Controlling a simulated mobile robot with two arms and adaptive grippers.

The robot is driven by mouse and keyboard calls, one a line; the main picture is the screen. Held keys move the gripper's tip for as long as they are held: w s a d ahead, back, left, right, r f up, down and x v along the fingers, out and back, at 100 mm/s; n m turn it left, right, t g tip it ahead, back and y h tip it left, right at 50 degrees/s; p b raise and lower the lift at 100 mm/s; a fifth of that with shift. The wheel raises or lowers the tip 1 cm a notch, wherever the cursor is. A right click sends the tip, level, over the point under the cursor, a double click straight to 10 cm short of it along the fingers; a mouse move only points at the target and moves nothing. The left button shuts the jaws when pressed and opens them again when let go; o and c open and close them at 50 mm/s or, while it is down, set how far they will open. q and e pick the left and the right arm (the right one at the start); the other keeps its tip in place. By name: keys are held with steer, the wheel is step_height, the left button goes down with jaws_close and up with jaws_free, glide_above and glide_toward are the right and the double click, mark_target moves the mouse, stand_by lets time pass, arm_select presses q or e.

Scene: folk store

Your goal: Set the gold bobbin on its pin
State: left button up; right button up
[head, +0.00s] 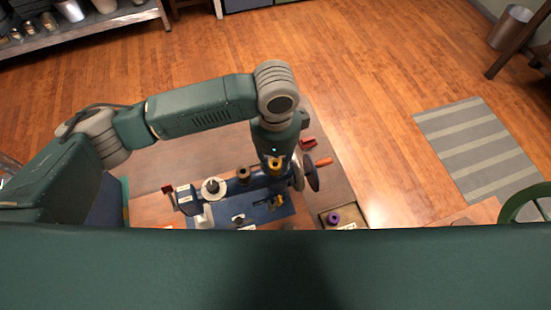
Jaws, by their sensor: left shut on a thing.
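My left gripper (274,157) points down over a dark blue sewing machine (258,182). It is shut on the gold bobbin (275,164), which shows at its fingertips above the machine's right part. I cannot tell whether the bobbin touches the machine or a pin; the gripper hides the spot. A darker brass-coloured piece (243,173) stands on the machine just left of the bobbin. A white disc-shaped part (213,187) is at the machine's left end. My right gripper is not in view.
The machine's handwheel (311,173) stands close right of my gripper, near an orange handle (323,162) and a red piece (308,142). A tray (323,217) holds a purple bobbin (333,218). The wooden table is clear behind the machine.

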arm_select(q)
steer(key=o, duration=0.9)
step_height(320, 180, up, 12)
stand_by(0.6)
